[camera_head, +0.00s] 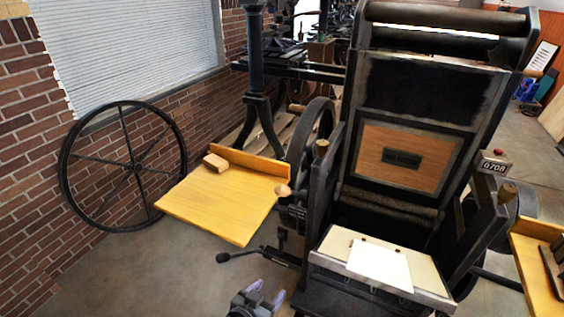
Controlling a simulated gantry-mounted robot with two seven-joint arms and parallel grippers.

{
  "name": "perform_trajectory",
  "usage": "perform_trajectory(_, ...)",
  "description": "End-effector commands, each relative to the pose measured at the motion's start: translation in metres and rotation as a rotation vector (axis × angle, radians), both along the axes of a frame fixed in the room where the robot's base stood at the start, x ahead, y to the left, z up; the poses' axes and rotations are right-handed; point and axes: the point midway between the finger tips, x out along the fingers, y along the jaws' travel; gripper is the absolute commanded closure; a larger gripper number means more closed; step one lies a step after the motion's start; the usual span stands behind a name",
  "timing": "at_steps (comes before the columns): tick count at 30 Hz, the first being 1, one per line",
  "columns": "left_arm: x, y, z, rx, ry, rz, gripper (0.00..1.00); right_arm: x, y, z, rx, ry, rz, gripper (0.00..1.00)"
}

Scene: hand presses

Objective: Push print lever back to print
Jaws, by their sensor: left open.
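The black hand press (405,110) fills the right half of the view. A black lever (262,253) with a dark rounded end sticks out to the left from its lower left side; it looks like the print lever. My left gripper (266,295) is at the bottom edge, below the lever and apart from it. Its two pale purple fingers are spread, with nothing between them. My right gripper is not in view. A white paper sheet (380,264) lies on the cream platen (331,246) at the front of the press.
A yellow wooden side table (215,205) with a small wood block (215,162) juts left above the lever. Another wooden shelf (533,265) stands at the right edge. A large spoked wheel (64,170) leans by the brick wall. Grey floor left of the lever is clear.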

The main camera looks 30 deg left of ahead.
Motion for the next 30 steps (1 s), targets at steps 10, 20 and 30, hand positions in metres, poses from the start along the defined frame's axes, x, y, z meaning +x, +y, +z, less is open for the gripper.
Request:
perform_trajectory(10,0.062,0.031,0.162,0.016,-0.382,0.147,0.38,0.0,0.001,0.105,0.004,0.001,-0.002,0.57)
perform_trajectory(20,0.08,0.041,0.197,0.03,-0.492,0.19,0.38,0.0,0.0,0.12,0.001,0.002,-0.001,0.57)
perform_trajectory(30,0.128,0.053,0.197,0.03,-0.493,0.19,0.38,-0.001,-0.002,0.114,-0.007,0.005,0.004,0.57)
